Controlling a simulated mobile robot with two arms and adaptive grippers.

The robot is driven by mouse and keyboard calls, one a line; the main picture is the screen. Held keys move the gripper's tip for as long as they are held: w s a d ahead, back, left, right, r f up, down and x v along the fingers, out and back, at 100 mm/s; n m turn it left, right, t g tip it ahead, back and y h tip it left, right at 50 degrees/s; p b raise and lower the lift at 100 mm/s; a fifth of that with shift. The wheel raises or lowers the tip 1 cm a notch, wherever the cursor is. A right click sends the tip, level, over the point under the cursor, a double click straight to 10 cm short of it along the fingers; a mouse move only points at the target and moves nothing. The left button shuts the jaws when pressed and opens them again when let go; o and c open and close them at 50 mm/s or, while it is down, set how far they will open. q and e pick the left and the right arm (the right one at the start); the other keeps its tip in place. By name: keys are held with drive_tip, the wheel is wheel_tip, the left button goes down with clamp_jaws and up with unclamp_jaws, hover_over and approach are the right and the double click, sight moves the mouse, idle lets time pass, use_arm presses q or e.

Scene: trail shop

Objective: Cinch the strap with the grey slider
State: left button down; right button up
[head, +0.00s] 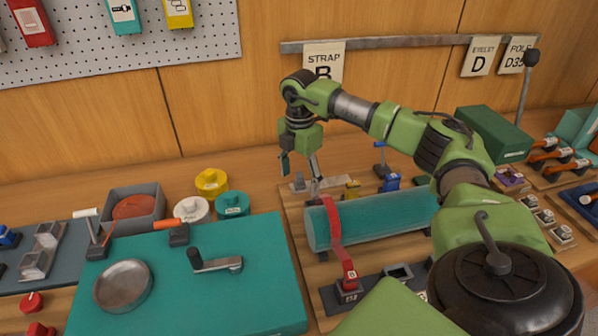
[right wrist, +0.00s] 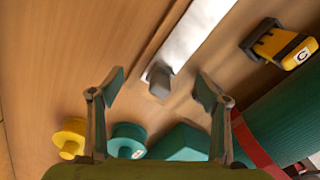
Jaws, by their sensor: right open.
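A red strap (head: 334,222) runs over a teal roll (head: 385,218) and ends at a red tab (head: 349,280) marked with a letter in front. The strap also shows at lower right in the right wrist view (right wrist: 252,150). A small grey slider (head: 299,181) sits at a pale metal strip behind the roll's left end. In the right wrist view the grey slider (right wrist: 160,79) appears between my open fingertips, apart from both. My right gripper (head: 300,166) is open, pointing down and empty. My left gripper is out of view.
Yellow (head: 352,189) and blue (head: 391,182) sliders stand behind the roll. Yellow (head: 212,182), white (head: 191,209) and teal (head: 232,204) round pieces stand to the left. A teal board (head: 190,290) with a crank lies front left. A rail with hanging tags (head: 400,42) runs behind.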

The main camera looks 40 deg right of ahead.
sight(333, 181)
drive_tip(key=c, duration=1.9)
drive_tip(key=shift+d, duration=0.1)
drive_tip(key=shift+s+d, duration=0.4)
drive_tip(key=shift+d, duration=0.3)
drive_tip(key=shift+s+d, duration=0.4)
drive_tip(key=shift+d, duration=0.35)
drive_tip(key=shift+s+d, duration=0.4)
drive_tip(key=shift+d, duration=0.3)
drive_tip(key=shift+s+d, duration=0.5)
drive_tip(key=shift+d, duration=0.4)
drive_tip(key=shift+s+d, duration=0.5)
drive_tip(key=shift+d, duration=0.4)
drive_tip(key=o, duration=1.9)
drive_tip(key=shift+s+d, duration=0.1)
